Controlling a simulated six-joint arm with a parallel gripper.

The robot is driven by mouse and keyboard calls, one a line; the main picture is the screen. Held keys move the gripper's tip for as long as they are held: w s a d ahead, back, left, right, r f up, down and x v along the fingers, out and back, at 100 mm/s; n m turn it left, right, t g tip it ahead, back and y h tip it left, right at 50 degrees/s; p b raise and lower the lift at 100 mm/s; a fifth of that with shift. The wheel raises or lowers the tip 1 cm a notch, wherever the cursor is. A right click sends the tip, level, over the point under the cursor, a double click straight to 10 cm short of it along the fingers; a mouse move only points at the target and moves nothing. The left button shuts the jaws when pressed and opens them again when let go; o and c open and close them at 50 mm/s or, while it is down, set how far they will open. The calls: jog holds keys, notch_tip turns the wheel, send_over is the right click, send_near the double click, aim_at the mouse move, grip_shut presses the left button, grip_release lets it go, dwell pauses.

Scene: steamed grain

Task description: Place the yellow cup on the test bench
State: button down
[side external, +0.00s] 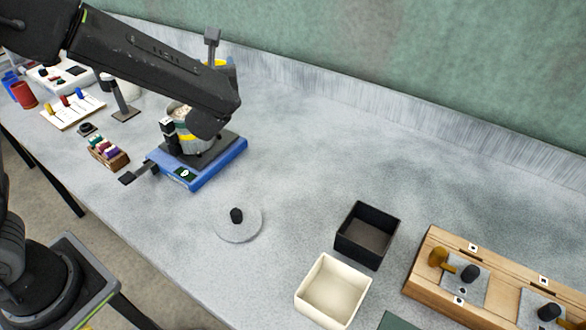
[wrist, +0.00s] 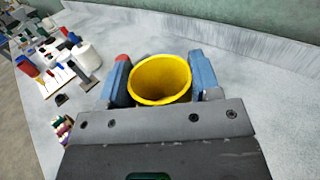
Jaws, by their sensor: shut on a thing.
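The yellow cup (wrist: 160,80) is between the two blue fingers of my gripper (wrist: 160,85) in the wrist view. Its open mouth faces the camera and looks empty. My gripper is shut on it. In the side view, a bit of the yellow cup (side external: 217,63) shows just behind my arm, which hides most of it and the gripper. The grey test bench (side external: 300,150) runs across the view. I cannot tell the gap between the cup's bottom and the bench.
A blue-based device (side external: 215,163) with a pot stands below my arm. A round lid (side external: 238,224), a black box (side external: 367,235), a cream box (side external: 333,291) and a wooden fixture (side external: 430,275) lie nearer the right. Small items crowd the left. The bench's back middle is clear.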

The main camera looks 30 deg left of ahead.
jog(key=shift+w+d+f+m+t+h, duration=0.4)
jog(key=shift+d+f+h, duration=0.15)
jog(key=shift+d+f, duration=2.4)
jog(key=shift+w+d+f+m+t+h, duration=0.25)
jog(key=shift+w+d+f+m+h, duration=0.2)
jog(key=shift+d+f, duration=2.55)
jog(key=shift+w+d+f+m+t+h, duration=0.35)
jog(key=shift+d+f+h, duration=0.25)
jog(key=shift+d+f, duration=2.35)
jog(key=shift+d+r, duration=0.35)
jog(key=shift+d, duration=0.1)
jog(key=shift+c, duration=1.6)
grip_release()
jog(key=shift+r, duration=0.1)
